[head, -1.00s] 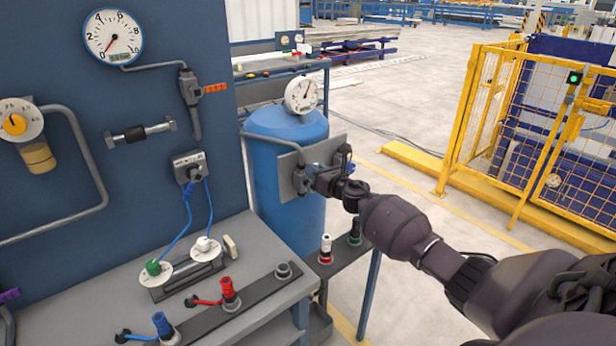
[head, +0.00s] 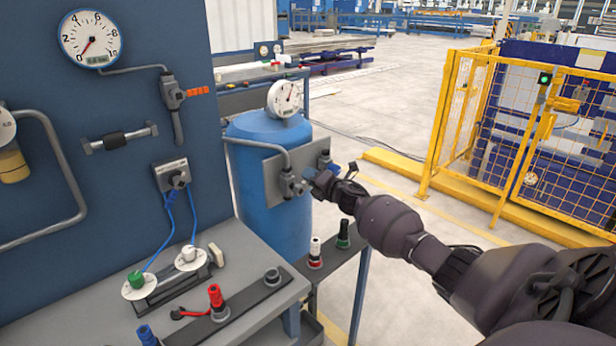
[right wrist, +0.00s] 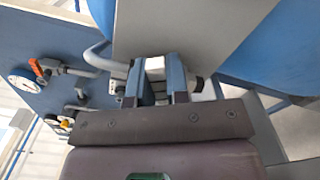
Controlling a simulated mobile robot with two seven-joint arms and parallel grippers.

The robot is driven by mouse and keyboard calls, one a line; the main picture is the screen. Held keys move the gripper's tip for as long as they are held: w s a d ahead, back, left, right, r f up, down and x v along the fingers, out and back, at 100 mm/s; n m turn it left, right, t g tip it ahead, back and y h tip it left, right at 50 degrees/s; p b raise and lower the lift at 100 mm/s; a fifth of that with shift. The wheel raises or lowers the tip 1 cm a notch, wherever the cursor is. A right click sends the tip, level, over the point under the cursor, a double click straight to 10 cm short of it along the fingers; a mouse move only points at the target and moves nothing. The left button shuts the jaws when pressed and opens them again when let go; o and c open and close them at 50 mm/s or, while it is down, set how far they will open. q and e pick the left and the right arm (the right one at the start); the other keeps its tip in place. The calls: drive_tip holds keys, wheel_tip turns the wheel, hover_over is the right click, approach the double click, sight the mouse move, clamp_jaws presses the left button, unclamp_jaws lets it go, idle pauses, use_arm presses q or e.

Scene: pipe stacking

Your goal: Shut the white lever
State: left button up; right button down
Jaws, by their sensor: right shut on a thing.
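A small valve (head: 288,184) sits on the grey plate (head: 270,186) in front of the blue tank, at the end of a bent grey pipe. My right gripper (head: 318,182) is at the right side of this valve. In the right wrist view, the gripper's two blue-grey fingers (right wrist: 154,88) are shut on a pale piece (right wrist: 154,65), apparently the white lever. Most of the lever is hidden by the fingers, so its exact angle cannot be told. In the head view the lever itself is hidden by the gripper. My left gripper is out of view.
The blue tank (head: 250,135) carries a round gauge (head: 285,99). Left are a blue panel with an orange-handled valve (head: 198,91) and a grey bench (head: 240,234). Open floor lies right, before a yellow fence (head: 520,130).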

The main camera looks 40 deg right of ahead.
drive_tip(key=shift+d+f+m, duration=0.1)
drive_tip(key=shift+f+m, duration=0.4)
drive_tip(key=shift+m, duration=0.45)
drive_tip(key=shift+d+f+m, duration=0.15)
drive_tip(key=shift+f+m, duration=0.3)
drive_tip(key=shift+m, duration=0.55)
drive_tip(key=shift+d+f+m, duration=0.1)
drive_tip(key=shift+f+m, duration=0.4)
drive_tip(key=shift+m, duration=0.45)
drive_tip(key=c, duration=1.1)
unclamp_jaws()
drive_tip(key=s, duration=1)
drive_tip(key=shift+s+d, duration=0.4)
